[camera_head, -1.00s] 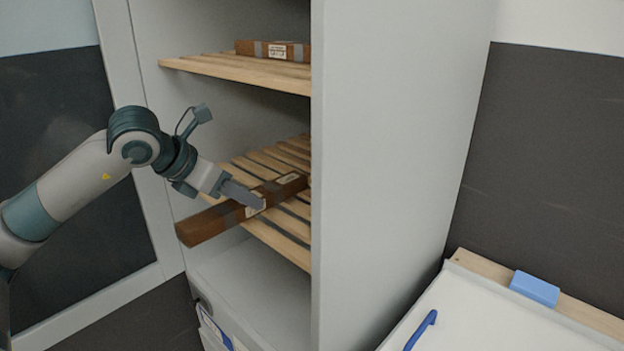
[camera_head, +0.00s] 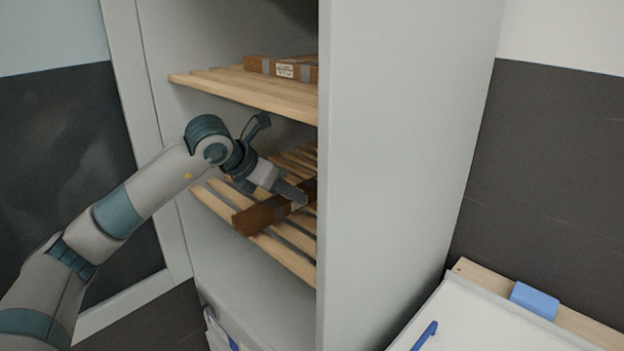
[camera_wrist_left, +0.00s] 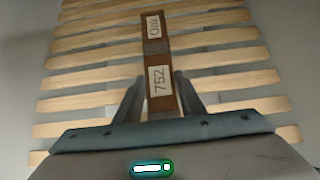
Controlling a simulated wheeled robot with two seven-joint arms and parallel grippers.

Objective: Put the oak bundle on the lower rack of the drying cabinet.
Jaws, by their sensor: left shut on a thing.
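In the left wrist view, the bundle (camera_wrist_left: 153,50) shows labels reading "Oak" and "752" and lies across the slats of the rack (camera_wrist_left: 90,76). My left gripper (camera_head: 301,198) is shut on the bundle; its fingers (camera_wrist_left: 158,98) stand on both sides of it. I cannot tell if the bundle touches the slats. The cabinet's side panel hides the right part of the rack. My right gripper is not in view.
The upper rack (camera_head: 245,91) holds another banded brown bundle (camera_head: 290,69) with a white label, above my left arm. A white surface (camera_head: 500,325) with a blue handle (camera_head: 425,336) and a blue block (camera_head: 534,300) is at lower right.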

